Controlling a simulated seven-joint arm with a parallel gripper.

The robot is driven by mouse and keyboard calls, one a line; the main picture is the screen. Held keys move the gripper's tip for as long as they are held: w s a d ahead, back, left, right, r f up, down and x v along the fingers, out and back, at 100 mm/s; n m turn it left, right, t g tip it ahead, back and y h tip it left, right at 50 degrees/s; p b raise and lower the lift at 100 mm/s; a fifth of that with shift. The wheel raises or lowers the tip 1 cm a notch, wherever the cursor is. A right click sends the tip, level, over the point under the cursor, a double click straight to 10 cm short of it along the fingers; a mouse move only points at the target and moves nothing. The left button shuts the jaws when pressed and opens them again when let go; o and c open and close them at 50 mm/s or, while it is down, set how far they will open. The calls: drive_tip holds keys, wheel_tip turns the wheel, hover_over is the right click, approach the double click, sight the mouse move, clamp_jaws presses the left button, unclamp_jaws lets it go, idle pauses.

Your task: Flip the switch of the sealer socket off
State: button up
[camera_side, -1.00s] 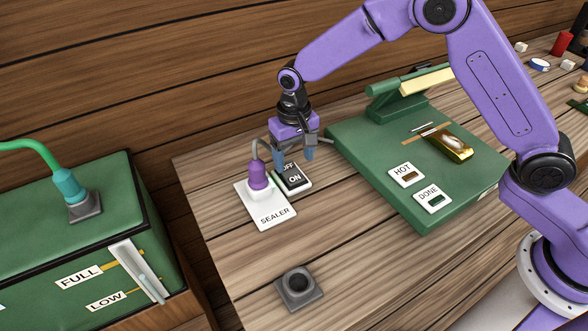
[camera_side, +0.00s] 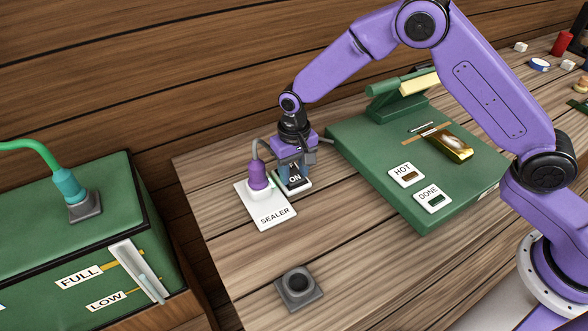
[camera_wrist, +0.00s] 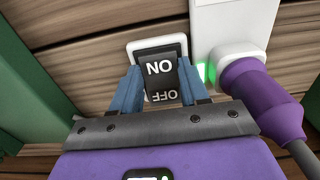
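The sealer socket's switch is a black rocker (camera_wrist: 158,78) marked ON and OFF in a white frame. In the side view the rocker (camera_side: 295,179) shows ON towards the camera, with OFF partly hidden by my gripper. My gripper (camera_side: 293,176) is low over the switch. In the wrist view my gripper (camera_wrist: 158,72) is open, its blue fingers apart on either side of the rocker. I cannot tell whether they touch it. The white SEALER socket plate (camera_side: 268,211) is beside the switch, with a purple plug (camera_side: 258,176) in it. A green light (camera_wrist: 208,73) glows beside the switch.
The green sealer machine (camera_side: 370,165) with HOT and DONE labels stands to the right. A grey empty socket (camera_side: 299,287) sits near the front. A green tank (camera_side: 40,230) with a teal plug (camera_side: 70,187) is at left. The wood between is clear.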

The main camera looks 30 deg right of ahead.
drive_tip(key=shift+w+r+g, duration=0.1)
drive_tip(key=shift+w+g, duration=0.2)
drive_tip(key=shift+g, duration=0.9)
drive_tip(key=shift+w+r+g, duration=0.1)
drive_tip(key=shift+w+g, duration=0.2)
drive_tip(key=shift+g, duration=0.9)
drive_tip(key=o, duration=1.1)
drive_tip(key=shift+c, duration=0.2)
drive_tip(key=v, duration=1.2)
